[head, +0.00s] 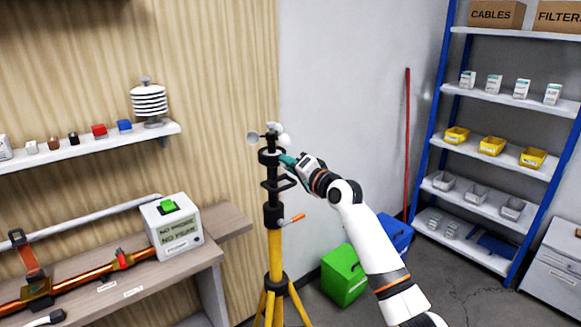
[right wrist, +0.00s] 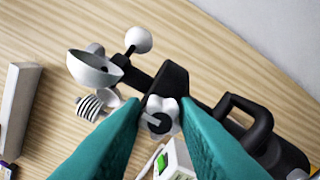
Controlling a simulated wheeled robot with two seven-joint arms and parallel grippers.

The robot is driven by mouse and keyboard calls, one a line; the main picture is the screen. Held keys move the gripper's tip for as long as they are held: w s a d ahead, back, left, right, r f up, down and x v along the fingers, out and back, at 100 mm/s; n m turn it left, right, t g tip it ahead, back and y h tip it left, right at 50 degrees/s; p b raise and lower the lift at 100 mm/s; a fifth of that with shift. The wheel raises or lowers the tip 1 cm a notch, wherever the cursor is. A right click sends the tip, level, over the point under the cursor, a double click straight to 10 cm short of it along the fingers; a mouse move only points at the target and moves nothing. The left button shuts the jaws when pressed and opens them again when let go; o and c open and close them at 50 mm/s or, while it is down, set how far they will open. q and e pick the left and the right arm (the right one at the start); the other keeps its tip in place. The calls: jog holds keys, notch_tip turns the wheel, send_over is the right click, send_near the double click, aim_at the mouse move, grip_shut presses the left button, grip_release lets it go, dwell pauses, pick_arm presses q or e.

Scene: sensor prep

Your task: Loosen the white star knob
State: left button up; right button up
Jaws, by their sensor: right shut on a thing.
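The white star knob (right wrist: 161,114) shows in the right wrist view between my two teal fingertips, on the black upper part of the mast. In the head view the knob is hidden behind my gripper. My right gripper (right wrist: 160,122) is shut on the knob; in the head view my right gripper (head: 286,161) reaches the mast top from the right. The tripod (head: 275,250) has yellow legs and a black upper mast, and stands upright. A cup anemometer (head: 271,133) sits on its top; its cups (right wrist: 95,68) also show in the right wrist view. My left gripper is not in view.
A wall shelf (head: 95,144) with small items and a white louvred shield (head: 149,101) is at left. Below is a bench (head: 205,245) with a white box (head: 172,228). Green (head: 343,275) and blue crates stand behind my arm. A blue-framed rack (head: 485,145) is at right.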

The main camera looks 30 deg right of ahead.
jog(key=shift+f, duration=0.15)
jog(key=o, duration=1)
jog(key=s, duration=0.4)
jog(key=s+b, duration=0.1)
jog(key=s, duration=0.3)
jog(key=s+d+b, duration=0.1)
jog(key=s, duration=0.3)
